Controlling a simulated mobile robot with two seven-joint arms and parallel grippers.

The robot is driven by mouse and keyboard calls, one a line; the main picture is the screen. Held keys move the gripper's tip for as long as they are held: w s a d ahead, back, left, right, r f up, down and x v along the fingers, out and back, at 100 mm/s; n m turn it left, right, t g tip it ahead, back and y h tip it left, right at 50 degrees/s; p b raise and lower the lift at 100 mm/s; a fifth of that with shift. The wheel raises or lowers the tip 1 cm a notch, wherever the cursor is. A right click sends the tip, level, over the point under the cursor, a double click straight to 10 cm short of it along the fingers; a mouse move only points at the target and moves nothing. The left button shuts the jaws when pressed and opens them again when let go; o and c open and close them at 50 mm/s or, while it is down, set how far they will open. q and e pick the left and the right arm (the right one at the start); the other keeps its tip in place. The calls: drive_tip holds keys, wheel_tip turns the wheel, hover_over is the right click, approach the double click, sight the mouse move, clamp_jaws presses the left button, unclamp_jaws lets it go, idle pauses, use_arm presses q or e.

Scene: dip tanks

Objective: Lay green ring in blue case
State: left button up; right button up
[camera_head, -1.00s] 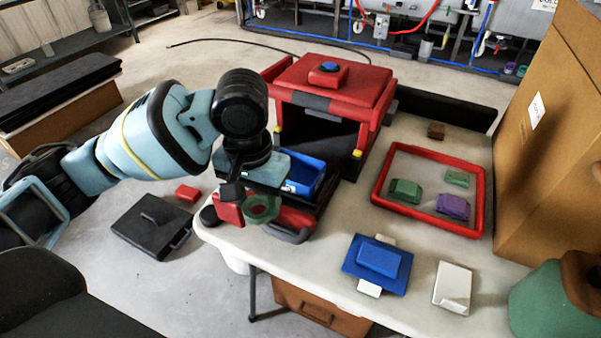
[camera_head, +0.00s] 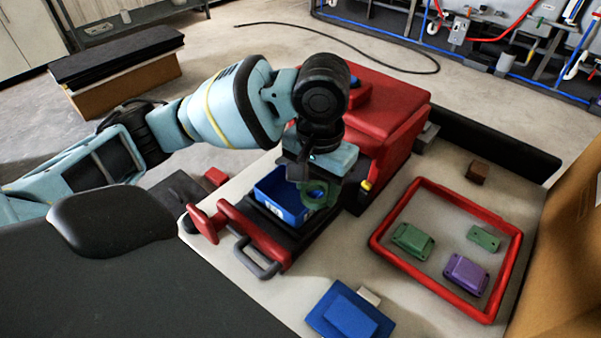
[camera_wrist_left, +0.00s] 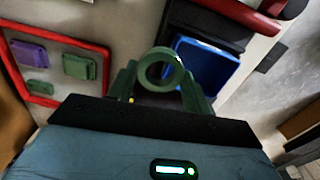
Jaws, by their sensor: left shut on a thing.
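My left gripper (camera_head: 313,184) is shut on the green ring (camera_head: 322,195) and points down beside the open blue case (camera_head: 271,205). The blue case sits in the pulled-out drawer of the red cabinet, and the gripper partly hides its right side. In the left wrist view the green ring (camera_wrist_left: 150,72) is between the fingertips, and the blue case (camera_wrist_left: 210,72) lies just to its right. The ring's height above the drawer is hard to tell. My right gripper is out of view.
The red cabinet (camera_head: 388,120) stands close behind the gripper. The drawer has a red front with a grey handle (camera_head: 258,262). A red frame (camera_head: 447,196) on the table surrounds green and purple blocks. A blue block (camera_head: 345,315) lies at the near edge.

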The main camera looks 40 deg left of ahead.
use_arm(q)
drive_tip(key=a+f+n, duration=0.1)
drive_tip(key=a, duration=0.2)
drive_tip(key=s+a+f+n, duration=0.1)
drive_tip(key=a, duration=0.2)
drive_tip(key=s+a+f+n, duration=0.1)
drive_tip(key=a, duration=0.2)
drive_tip(key=shift+a+f+n, duration=0.25)
drive_tip(key=shift+f+n, duration=0.15)
drive_tip(key=s+a+r+n+p, duration=0.1)
drive_tip(key=s+a+r+n, duration=0.15)
drive_tip(key=a, duration=0.75)
drive_tip(key=s+a+r+n, duration=0.2)
drive_tip(key=a+r+n, duration=0.15)
drive_tip(key=a, duration=0.65)
drive_tip(key=m, duration=0.4)
hover_over(290, 199)
drive_tip(key=f, duration=0.2)
drive_tip(key=shift+f, duration=4.9)
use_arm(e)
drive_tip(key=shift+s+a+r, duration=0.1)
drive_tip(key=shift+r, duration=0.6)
